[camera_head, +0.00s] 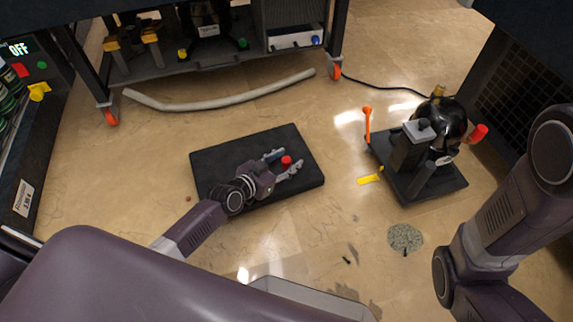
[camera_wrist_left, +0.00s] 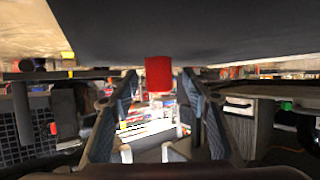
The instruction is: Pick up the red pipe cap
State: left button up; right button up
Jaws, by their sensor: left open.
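The red pipe cap (camera_head: 286,161) sits on the black mat (camera_head: 222,157) on the floor in the head view. In the left wrist view the red cap (camera_wrist_left: 159,74) is at the centre, against the dark mat surface. My left gripper (camera_head: 282,163) is open low over the mat, with its two fingers on either side of the cap. In the left wrist view the left gripper (camera_wrist_left: 160,85) shows a gap between each finger and the cap. My right gripper is out of view; only part of the right arm shows at the right.
A black vacuum pump (camera_head: 440,125) with another red part (camera_head: 479,133) stands on a dark base to the right. A yellow piece (camera_head: 370,179) and a grey-green patch (camera_head: 405,238) lie on the floor. A pale hose (camera_head: 225,101) lies before a wheeled cart (camera_head: 200,60).

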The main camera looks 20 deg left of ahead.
pick_arm(q)
jog(key=c, duration=0.9)
jog(key=shift+r, duration=0.15)
